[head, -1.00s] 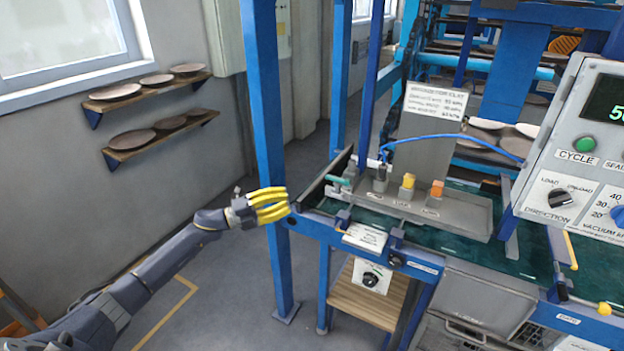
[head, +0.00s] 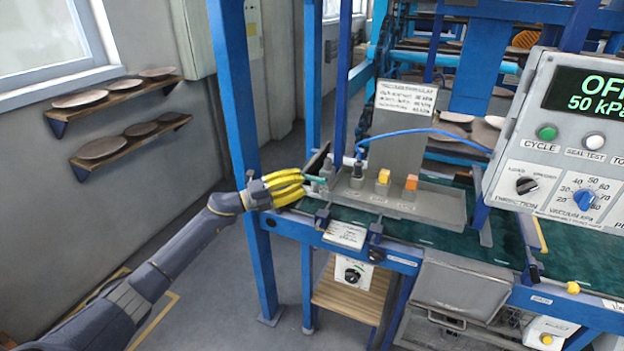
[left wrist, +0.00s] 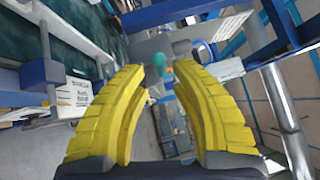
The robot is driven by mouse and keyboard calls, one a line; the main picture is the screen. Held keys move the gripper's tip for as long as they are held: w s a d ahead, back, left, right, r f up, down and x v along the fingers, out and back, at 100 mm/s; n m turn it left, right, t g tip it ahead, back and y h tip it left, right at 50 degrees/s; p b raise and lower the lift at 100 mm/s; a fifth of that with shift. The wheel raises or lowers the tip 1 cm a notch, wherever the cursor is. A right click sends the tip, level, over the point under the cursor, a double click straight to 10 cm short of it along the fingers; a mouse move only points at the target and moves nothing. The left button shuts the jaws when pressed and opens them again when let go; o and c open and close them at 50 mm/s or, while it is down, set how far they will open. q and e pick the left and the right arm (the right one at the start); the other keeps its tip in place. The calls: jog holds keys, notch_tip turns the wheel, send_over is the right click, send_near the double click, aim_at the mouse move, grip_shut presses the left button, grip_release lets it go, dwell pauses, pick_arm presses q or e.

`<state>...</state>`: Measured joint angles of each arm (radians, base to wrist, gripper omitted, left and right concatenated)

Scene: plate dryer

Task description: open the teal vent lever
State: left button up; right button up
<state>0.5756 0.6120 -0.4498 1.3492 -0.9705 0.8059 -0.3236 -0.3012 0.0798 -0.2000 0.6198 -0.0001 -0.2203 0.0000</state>
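The teal vent lever (head: 317,180) is a small teal handle at the left end of the grey tray-like panel, near the blue frame post. My left gripper (head: 302,186) has its yellow fingertips just left of the lever, pointing toward it. In the left wrist view the fingers (left wrist: 160,78) stand apart with nothing between them. The teal lever end (left wrist: 157,61) shows beyond the tips, roughly centred in the gap. I cannot tell whether a finger touches it. My right gripper is not in view.
A blue upright post (head: 238,130) stands right beside my left wrist. A black fitting with a blue hose (head: 415,130) and yellow and orange blocks (head: 384,176) sit on the grey panel (head: 430,208) to the right. The control box (head: 565,140) is farther right.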

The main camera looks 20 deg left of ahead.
aim_at(312, 178)
pick_arm(q)
jog(key=shift+x, duration=2.2)
jog(key=shift+o, duration=0.4)
grip_shut()
